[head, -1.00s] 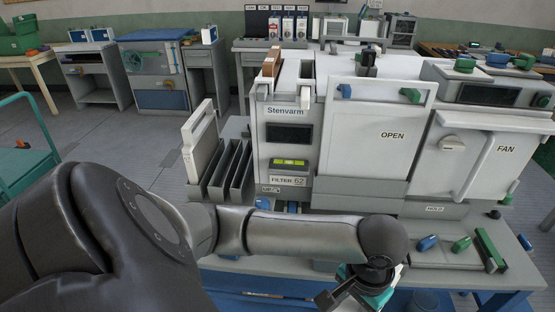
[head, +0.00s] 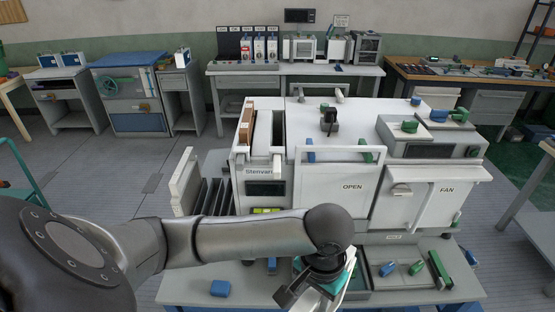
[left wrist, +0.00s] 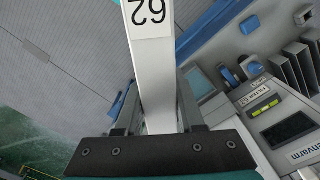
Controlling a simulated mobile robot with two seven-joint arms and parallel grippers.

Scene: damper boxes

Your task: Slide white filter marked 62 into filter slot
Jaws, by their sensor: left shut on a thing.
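The white filter marked 62 (left wrist: 152,60) is in my left gripper (left wrist: 157,112), with both fingers shut on it. In the left wrist view its number reads upside down. In the head view my left gripper (head: 312,284) hangs over the bench front, below and in front of the Stenvarm machine (head: 265,172), and the held filter is mostly hidden there. The open filter slot (head: 278,130) is in the machine's top left, beside a brown filter (head: 247,126). The filter is apart from the slot. My right gripper is not in view.
A rack (head: 212,196) left of the machine holds another white panel (head: 184,182) upright. The OPEN panel (head: 340,186) and FAN panel (head: 425,200) are to the right. A blue block (head: 220,288) lies on the bench front. A tray (head: 405,280) holds small coloured parts.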

